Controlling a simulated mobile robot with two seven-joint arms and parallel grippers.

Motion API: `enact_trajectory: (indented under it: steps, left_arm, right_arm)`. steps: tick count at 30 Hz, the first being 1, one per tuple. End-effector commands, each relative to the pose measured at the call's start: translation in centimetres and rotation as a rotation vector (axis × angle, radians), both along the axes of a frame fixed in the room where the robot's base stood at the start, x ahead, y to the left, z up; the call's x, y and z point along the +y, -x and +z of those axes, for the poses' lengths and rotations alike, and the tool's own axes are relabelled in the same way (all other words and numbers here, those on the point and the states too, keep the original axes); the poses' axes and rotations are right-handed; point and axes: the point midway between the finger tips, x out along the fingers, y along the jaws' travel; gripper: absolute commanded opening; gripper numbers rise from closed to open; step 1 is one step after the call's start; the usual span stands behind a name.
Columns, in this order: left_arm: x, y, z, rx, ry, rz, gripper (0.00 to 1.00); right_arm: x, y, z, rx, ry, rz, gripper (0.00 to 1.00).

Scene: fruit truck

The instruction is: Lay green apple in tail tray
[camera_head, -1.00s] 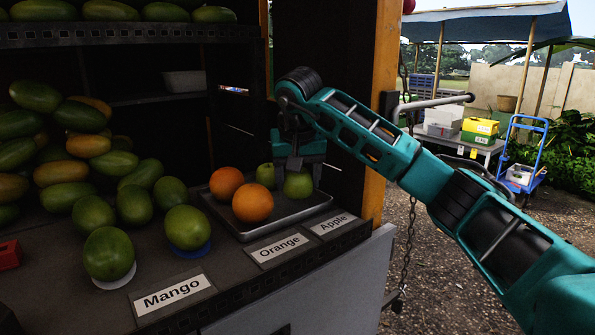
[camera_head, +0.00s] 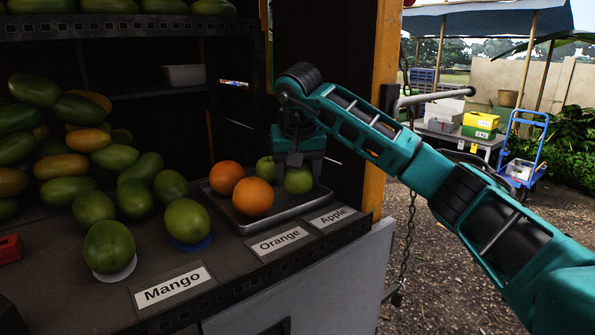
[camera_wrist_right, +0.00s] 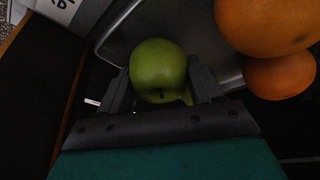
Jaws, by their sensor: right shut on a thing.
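A metal tray (camera_head: 284,214) stands on the counter behind the Orange and Apple labels. A green apple (camera_head: 298,180) is at the tray's right side, between the fingers of my right gripper (camera_head: 294,164). In the right wrist view the green apple (camera_wrist_right: 158,68) sits between the two fingers (camera_wrist_right: 160,88), with the tray surface (camera_wrist_right: 190,22) beyond it. I cannot tell whether the apple touches the tray. A second green apple (camera_head: 265,169) is just left of the gripper, on the tray. My left gripper is not in view.
Two oranges, one in front (camera_head: 253,197) and one behind (camera_head: 227,177), fill the tray's left side. Several mangoes (camera_head: 110,247) cover the counter's left. A wooden post (camera_head: 381,100) stands close to the right of my gripper.

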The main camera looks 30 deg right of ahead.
Motion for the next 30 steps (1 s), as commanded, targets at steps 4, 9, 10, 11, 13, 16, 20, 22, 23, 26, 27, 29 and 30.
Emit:
enact_trajectory:
  steps: [4,9,10,11,13,16,20,22,23,26,27,29,30]
  left_arm:
    - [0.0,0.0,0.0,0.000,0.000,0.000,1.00]
    - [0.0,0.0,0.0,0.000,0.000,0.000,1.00]
    - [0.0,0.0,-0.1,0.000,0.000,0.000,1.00]
    - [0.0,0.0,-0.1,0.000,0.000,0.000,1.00]
    - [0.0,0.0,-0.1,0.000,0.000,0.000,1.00]
    - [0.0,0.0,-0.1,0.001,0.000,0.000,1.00]
    - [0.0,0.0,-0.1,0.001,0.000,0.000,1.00]
    - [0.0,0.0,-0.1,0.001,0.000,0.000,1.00]
    - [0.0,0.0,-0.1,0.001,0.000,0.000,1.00]
    - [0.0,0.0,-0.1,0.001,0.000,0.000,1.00]
    - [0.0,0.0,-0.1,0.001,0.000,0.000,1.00]
    - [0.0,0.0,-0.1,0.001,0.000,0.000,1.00]
    - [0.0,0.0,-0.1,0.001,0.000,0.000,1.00]
  right_arm:
    - [0.0,0.0,-0.2,0.000,0.000,0.000,0.28]
    - [0.0,0.0,-0.4,0.000,0.000,0.000,0.28]
    - [0.0,0.0,-0.4,0.000,0.000,0.000,0.28]
    - [0.0,0.0,-0.5,0.000,0.000,0.000,0.28]
    - [0.0,0.0,-0.5,0.000,0.000,0.000,0.28]
    - [0.0,0.0,-0.7,0.000,0.000,0.000,0.28]
    - [0.0,0.0,-0.8,0.000,0.000,0.000,0.28]
    - [0.0,0.0,-0.9,0.000,0.000,0.000,0.28]
    - [0.0,0.0,-0.9,0.000,0.000,0.000,0.28]
    - [0.0,0.0,-1.0,0.000,0.000,0.000,0.28]
    - [0.0,0.0,-1.1,0.000,0.000,0.000,0.28]
    - [0.0,0.0,-1.1,-0.001,0.000,0.000,0.28]
    - [0.0,0.0,-1.1,-0.001,0.000,0.000,0.28]
